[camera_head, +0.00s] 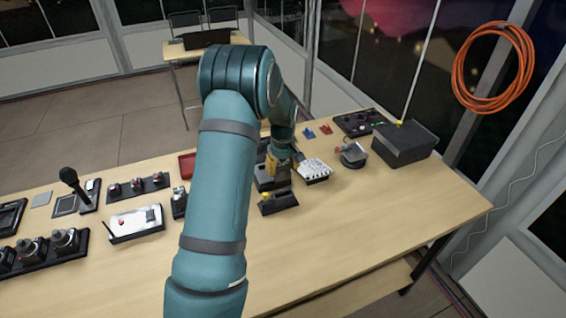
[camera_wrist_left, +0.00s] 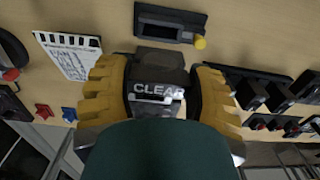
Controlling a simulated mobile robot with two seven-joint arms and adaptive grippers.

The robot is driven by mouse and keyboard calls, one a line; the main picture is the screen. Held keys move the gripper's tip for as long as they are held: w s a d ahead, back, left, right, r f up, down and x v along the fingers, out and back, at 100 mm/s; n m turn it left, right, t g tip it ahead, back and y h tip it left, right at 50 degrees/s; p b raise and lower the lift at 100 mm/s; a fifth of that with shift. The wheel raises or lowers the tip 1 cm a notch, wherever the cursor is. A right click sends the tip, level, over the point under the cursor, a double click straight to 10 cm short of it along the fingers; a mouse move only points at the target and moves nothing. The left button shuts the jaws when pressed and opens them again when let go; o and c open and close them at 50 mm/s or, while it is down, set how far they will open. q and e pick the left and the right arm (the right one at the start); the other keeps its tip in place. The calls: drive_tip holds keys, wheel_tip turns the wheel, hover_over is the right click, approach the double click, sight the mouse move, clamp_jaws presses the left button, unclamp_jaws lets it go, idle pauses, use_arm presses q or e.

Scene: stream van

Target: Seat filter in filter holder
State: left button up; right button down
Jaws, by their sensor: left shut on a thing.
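My left gripper (camera_head: 284,166) reaches down over the far right half of the table. In the left wrist view its yellow fingers (camera_wrist_left: 160,85) are shut on a dark piece lettered CLEAR (camera_wrist_left: 158,62), which looks like the filter. A small black unit with a slot and a yellow knob (camera_wrist_left: 165,24), which looks like the filter holder, lies on the table just beyond the fingertips. It also shows in the head view (camera_head: 280,203), on the near side of the gripper. The piece and the holder appear apart. My right gripper is not in view.
A black box with an antenna (camera_head: 404,145) stands farther right. A white device (camera_head: 136,224) and a microphone (camera_head: 76,187) are at the left. The table's front right is clear.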

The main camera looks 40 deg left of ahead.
use_arm(q)
drive_tip(key=shift+s+d+r, duration=0.1)
drive_tip(key=shift+s+d, duration=0.05)
drive_tip(key=b, duration=0.4)
hover_over(283, 192)
drive_tip(key=s+d, duration=0.1)
drive_tip(key=shift+f, duration=2.95)
drive_tip(key=shift+f+b, duration=1.55)
drive_tip(key=shift+f, duration=1.15)
drive_tip(key=o, duration=1.2)
drive_tip(key=shift+o, duration=0.6)
drive_tip(key=shift+w, duration=0.1)
drive_tip(key=shift+a, duration=0.1)
